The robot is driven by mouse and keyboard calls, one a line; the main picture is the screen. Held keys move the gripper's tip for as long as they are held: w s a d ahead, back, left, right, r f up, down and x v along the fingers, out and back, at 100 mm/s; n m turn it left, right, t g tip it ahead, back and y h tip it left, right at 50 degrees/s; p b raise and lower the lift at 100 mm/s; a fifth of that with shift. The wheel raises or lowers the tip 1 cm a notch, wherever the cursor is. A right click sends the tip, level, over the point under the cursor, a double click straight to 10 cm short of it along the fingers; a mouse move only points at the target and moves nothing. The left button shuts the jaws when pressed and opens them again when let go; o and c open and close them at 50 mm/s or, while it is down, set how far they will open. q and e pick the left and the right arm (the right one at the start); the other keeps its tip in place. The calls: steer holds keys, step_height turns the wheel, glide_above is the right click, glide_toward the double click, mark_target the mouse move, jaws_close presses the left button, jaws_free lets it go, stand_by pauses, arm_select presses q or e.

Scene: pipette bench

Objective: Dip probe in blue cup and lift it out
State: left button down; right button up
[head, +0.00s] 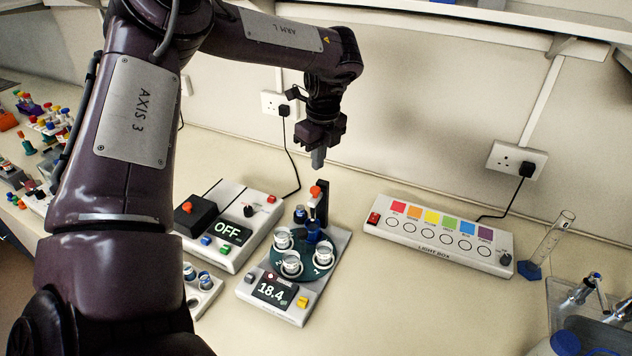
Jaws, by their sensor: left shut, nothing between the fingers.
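My left gripper (318,157) points down in the upper middle of the head view, its fingers shut and empty. It is above a black upright post with an orange-red top (316,191), with a gap between them. This may be the probe or its holder; I cannot tell. A dark blue cup (313,231) sits at the back of a round dark green turntable (276,262), just in front of the post. Several clear, numbered cups stand around it. The turntable is on a grey unit with a display reading 18.4 (273,292). My right gripper is out of view.
A white unit reading OFF (228,232) stands left of the turntable unit. A light box (438,236) with coloured squares lies to the right, near a tilted measuring cylinder (548,243) with a blue foot. The bench front right of the turntable unit is clear.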

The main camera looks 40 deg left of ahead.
mark_target(318, 190)
arm_select(q)
step_height(318, 190, down, 2)
steer(key=shift+w+b, duration=0.15)
steer(key=shift+b, duration=0.4)
steer(key=f, duration=0.1)
steer(key=f+b, duration=0.2)
steer(key=f, duration=0.1)
steer(key=shift+a, duration=0.25)
steer(key=shift+f, duration=0.5)
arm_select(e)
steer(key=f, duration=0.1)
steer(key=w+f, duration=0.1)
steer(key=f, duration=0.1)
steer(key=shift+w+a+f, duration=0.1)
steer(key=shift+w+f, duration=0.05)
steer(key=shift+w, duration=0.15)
